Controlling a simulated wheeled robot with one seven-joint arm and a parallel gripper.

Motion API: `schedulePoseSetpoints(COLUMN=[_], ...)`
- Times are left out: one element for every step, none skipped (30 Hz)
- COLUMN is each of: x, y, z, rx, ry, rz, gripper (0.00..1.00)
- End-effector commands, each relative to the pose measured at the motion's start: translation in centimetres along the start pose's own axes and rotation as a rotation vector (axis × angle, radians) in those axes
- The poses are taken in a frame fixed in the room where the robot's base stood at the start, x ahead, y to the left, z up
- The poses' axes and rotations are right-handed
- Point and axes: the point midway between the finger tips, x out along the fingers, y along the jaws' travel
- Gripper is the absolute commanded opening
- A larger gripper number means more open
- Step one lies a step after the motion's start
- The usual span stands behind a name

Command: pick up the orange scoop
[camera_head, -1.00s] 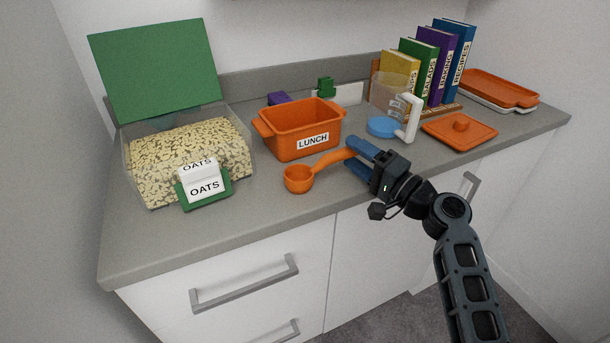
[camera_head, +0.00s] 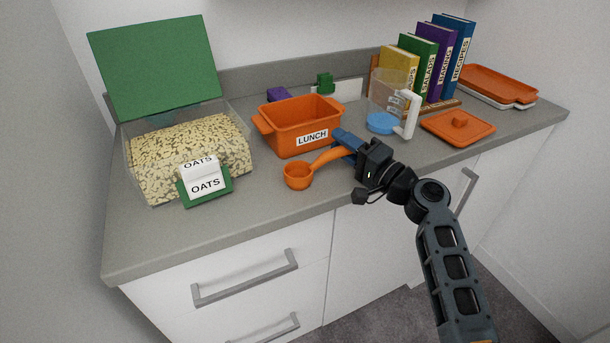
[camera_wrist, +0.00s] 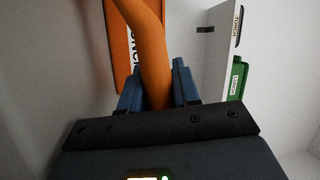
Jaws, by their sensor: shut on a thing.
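The orange scoop (camera_head: 299,175) has a round bowl at the left and a curved handle reaching up to the right. It is at the front of the counter, before the orange LUNCH bin; whether its bowl touches the counter I cannot tell. My gripper (camera_head: 345,146) is at the handle's right end. In the wrist view the scoop's handle (camera_wrist: 153,60) runs between the blue fingers of my gripper (camera_wrist: 158,88), which are shut on it. The handle's end is hidden by the gripper body.
The orange LUNCH bin (camera_head: 300,128) stands right behind the scoop. An oats container (camera_head: 188,155) with a raised green lid is at the left. A clear jug (camera_head: 386,100), an orange lid (camera_head: 458,127) and several books (camera_head: 435,65) are at the right. The counter's front left is clear.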

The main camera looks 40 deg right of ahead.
Motion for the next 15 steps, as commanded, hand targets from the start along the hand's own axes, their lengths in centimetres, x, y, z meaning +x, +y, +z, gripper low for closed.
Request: schedulePoseSetpoints(x=[-0.01,-0.01,-0.01,-0.01,-0.01,-0.01,-0.01,-0.01,-0.01,-0.01,0.0,0.01,0.02,0.04,0.07], y=[0.0,0.0,0.0,0.0,-0.01,-0.01,-0.01,-0.01,-0.01,-0.01,-0.03,-0.09,-0.17,-0.28,-0.48], z=[0.0,0.0,0.0,0.0,0.0,0.0,0.0,0.0,0.0,-0.01,-0.01,-0.02,-0.04,-0.06,-0.1], rx=[0.0,0.0,0.0,0.0,0.0,0.0,0.0,0.0,0.0,0.0,0.0,0.0,0.0,-0.001,-0.001], ry=[0.0,0.0,0.0,0.0,0.0,0.0,0.0,0.0,0.0,0.0,0.0,0.0,0.0,0.0,0.0], rz=[0.0,0.0,0.0,0.0,0.0,0.0,0.0,0.0,0.0,0.0,0.0,0.0,-0.001,-0.001,-0.001], gripper=[0.08,0.05,0.01,0.0,0.0,0.0,0.0,0.0,0.0,0.0,0.0,0.0,0.0,0.0,0.0])
